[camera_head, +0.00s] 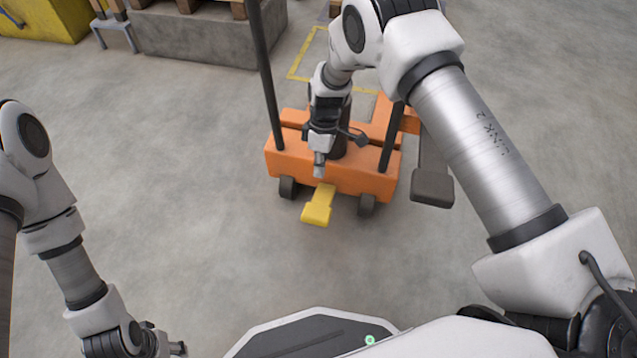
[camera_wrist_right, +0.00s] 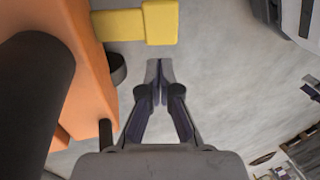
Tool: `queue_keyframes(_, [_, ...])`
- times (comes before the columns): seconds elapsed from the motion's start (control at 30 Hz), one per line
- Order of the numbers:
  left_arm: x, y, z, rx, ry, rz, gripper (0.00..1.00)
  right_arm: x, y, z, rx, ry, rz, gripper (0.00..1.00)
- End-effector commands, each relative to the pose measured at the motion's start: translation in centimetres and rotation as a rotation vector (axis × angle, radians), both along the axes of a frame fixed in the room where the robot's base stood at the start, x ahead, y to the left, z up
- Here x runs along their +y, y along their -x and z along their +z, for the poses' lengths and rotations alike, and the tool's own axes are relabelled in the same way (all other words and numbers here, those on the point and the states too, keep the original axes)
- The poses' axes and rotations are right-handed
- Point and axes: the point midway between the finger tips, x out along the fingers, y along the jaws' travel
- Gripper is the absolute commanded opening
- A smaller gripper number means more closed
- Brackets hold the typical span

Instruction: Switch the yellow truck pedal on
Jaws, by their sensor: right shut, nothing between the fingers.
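The yellow pedal (camera_head: 318,208) sticks out low from the front of the orange pallet truck (camera_head: 350,178), between its two dark wheels. It also shows at the top of the right wrist view (camera_wrist_right: 150,24). My right gripper (camera_head: 319,170) is shut and empty, pointing down in front of the orange body, above the pedal in the head view. In the right wrist view its closed fingertips (camera_wrist_right: 158,64) lie a little below the pedal's end, with a visible gap in the picture. My left gripper (camera_head: 180,348) is at the bottom left, far from the truck; its fingers are barely visible.
Dark upright posts (camera_head: 264,75) rise from the truck near my right arm. A concrete block (camera_head: 195,38) with wooden pallets stands at the back. The floor left of the truck is clear.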

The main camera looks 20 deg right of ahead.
Motion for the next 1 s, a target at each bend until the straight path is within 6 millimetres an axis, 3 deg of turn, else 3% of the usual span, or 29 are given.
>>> queue_keyframes(0.5, [0.0, -0.1, -6.2, -0.003, 0.0, 0.003, 0.52, 1.5, 2.3, -11.0, 0.002, 0.0, 0.0, 0.0])
queue_keyframes(0.7, [0.1, -0.2, -7.0, -0.005, -0.001, 0.006, 0.52, 1.8, 2.7, -12.5, 0.001, 0.0, 0.0, 0.0])
queue_keyframes(1.0, [0.1, -0.2, -6.9, -0.005, -0.001, 0.007, 0.52, 1.8, 2.7, -12.4, 0.001, 0.0, 0.0, 0.0])
